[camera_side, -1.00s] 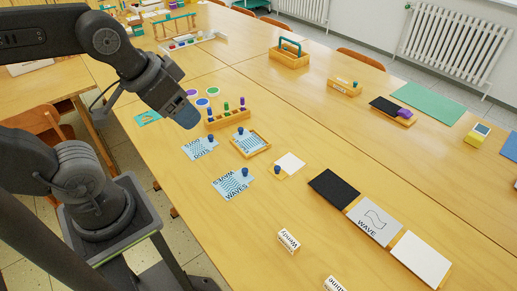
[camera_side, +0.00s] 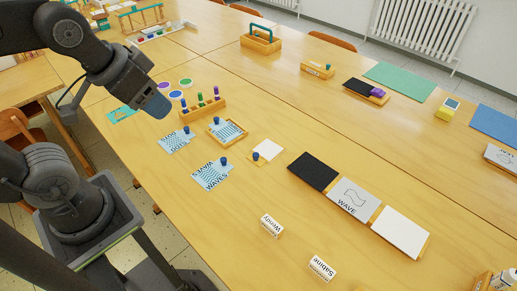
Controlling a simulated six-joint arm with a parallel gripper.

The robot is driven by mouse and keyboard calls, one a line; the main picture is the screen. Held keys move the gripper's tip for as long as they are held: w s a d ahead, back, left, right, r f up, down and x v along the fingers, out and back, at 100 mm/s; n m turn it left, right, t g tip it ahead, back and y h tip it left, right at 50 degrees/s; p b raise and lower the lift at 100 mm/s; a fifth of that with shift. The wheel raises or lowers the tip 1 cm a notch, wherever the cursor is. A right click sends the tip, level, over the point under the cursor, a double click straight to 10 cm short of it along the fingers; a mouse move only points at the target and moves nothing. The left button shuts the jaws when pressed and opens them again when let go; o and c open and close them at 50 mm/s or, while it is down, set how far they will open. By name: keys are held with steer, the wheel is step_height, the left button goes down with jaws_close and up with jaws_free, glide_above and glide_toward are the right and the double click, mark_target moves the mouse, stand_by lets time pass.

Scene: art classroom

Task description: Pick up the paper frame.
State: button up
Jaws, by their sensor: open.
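The paper frame appears to be the small wooden frame (camera_side: 237,139) with light-blue wave-patterned paper inside and a blue knob at its far left corner. It lies flat on the table, in the middle of the side view. My gripper (camera_side: 158,106) is above the table, to the left of the frame and apart from it. Its jaws are open and its fingertips are too small to make out. Nothing shows in its grip.
A wooden rack of coloured pegs (camera_side: 204,107) stands just behind the frame. Printed blue sheets with knobs (camera_side: 212,175) lie near it, and a white card on wood (camera_side: 267,151) is to its right. A black panel (camera_side: 312,170) lies farther right.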

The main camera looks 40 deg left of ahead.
steer(key=w+f+m+g, duration=0.2)
steer(key=w+m, duration=0.4)
steer(key=w, duration=0.6)
steer(key=m+g, duration=0.4)
steer(key=m, duration=0.7)
glide_above(256, 154)
steer(key=f, duration=2.7)
steer(key=shift+a+f, duration=0.2)
steer(key=shift+a, duration=0.1)
steer(key=shift+d+f, duration=0.15)
steer(key=shift+f, duration=1.4)
steer(key=shift+d+f, duration=0.15)
steer(key=shift+f, duration=1.35)
jaws_close()
steer(key=shift+r, duration=0.1)
